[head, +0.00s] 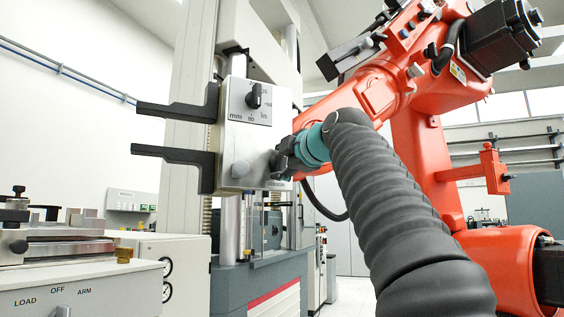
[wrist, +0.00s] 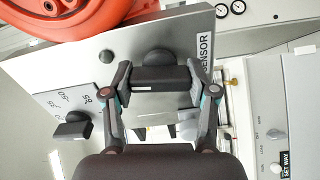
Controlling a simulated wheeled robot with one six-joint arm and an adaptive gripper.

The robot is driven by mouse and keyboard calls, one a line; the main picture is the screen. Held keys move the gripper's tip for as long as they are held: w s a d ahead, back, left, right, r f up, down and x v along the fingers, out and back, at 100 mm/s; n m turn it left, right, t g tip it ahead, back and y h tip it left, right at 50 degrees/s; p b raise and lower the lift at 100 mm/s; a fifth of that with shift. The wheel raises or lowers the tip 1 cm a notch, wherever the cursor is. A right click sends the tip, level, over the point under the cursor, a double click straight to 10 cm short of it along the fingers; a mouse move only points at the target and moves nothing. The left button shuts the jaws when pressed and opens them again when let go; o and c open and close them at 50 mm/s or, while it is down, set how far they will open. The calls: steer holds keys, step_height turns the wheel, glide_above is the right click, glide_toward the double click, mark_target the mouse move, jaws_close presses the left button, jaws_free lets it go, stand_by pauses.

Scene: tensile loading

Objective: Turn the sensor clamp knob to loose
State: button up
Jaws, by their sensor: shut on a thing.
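The sensor box (head: 232,145) is a light metal panel with two black arms at its left, seen in the head view. My gripper (head: 280,160) is at its lower right corner. In the wrist view, a black knob (wrist: 160,79) with a bar-shaped handle stands on the panel (wrist: 130,45) beside the SENSOR label (wrist: 205,54). My gripper (wrist: 160,87) has one finger at each end of the bar and is shut on it. The bar lies across the wrist picture. No loose or clamp marking is readable, and the fingers hide part of the panel.
A second black knob (head: 254,96) sits on a mm scale higher on the box; the wrist view shows it at lower left (wrist: 72,126). An orange robot arm (head: 375,92) stands close behind. A bench unit (head: 75,290) is at left.

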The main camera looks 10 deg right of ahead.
steer(key=o, duration=1.2)
steer(key=shift+c, duration=0.2)
steer(key=v, duration=1.2)
